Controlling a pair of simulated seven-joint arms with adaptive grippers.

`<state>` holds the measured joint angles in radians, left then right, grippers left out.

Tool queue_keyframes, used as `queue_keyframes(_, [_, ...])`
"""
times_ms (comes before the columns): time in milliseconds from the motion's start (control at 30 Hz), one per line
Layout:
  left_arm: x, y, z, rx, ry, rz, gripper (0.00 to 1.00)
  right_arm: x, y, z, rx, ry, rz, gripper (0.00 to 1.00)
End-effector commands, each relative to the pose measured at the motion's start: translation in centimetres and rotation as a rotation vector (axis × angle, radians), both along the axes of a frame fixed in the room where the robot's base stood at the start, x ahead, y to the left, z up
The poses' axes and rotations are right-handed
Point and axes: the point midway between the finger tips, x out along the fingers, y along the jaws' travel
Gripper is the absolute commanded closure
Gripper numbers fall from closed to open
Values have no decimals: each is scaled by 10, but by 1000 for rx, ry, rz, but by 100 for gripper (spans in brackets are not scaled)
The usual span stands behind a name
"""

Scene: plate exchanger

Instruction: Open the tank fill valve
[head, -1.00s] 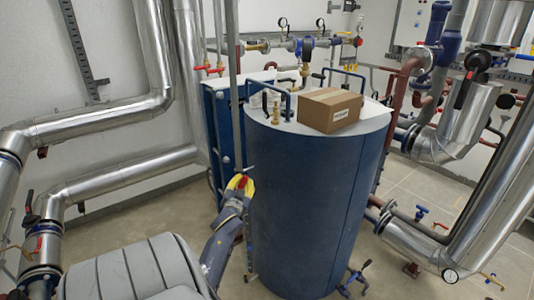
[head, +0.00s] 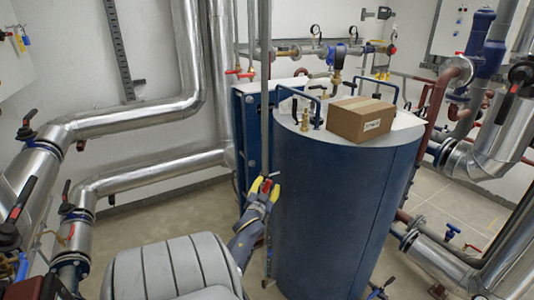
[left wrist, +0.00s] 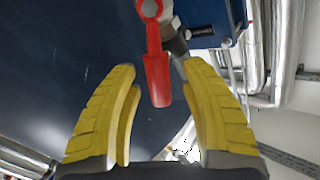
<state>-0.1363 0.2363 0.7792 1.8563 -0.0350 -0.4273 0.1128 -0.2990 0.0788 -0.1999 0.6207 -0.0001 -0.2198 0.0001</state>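The tank is a tall dark blue cylinder (head: 335,215) in the middle of the head view. A valve with a red lever (head: 266,186) is at its left side; I take it to be the fill valve. In the left wrist view the red lever (left wrist: 157,75) hangs from a round hub beside a grey metal fitting. My left gripper (head: 264,188) is open, with yellow fingers spread on either side of the lever. The wrist view shows the same gripper (left wrist: 160,110) with gaps between the lever and both fingers. My right gripper is not in view.
A cardboard box (head: 360,119) sits on top of the tank. A blue panel unit (head: 255,130) stands behind it on the left. Large silver pipes (head: 130,115) fill the left side, and more pipes (head: 440,265) run at the right. Bare floor (head: 165,220) shows left of the tank.

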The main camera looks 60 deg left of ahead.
Motion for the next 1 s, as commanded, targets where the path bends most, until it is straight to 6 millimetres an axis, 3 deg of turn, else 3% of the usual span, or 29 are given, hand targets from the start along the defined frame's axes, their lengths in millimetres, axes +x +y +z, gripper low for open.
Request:
queue_keyframes(267, [-4, -5, -1, -2, 2, 0, 56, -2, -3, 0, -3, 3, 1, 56])
queue_keyframes(700, [-53, -58, -2, -2, 1, 0, 56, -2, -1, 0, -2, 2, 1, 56])
queue_keyframes(1000, [-76, -82, -1, -2, 2, 0, 56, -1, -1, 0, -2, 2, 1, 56])
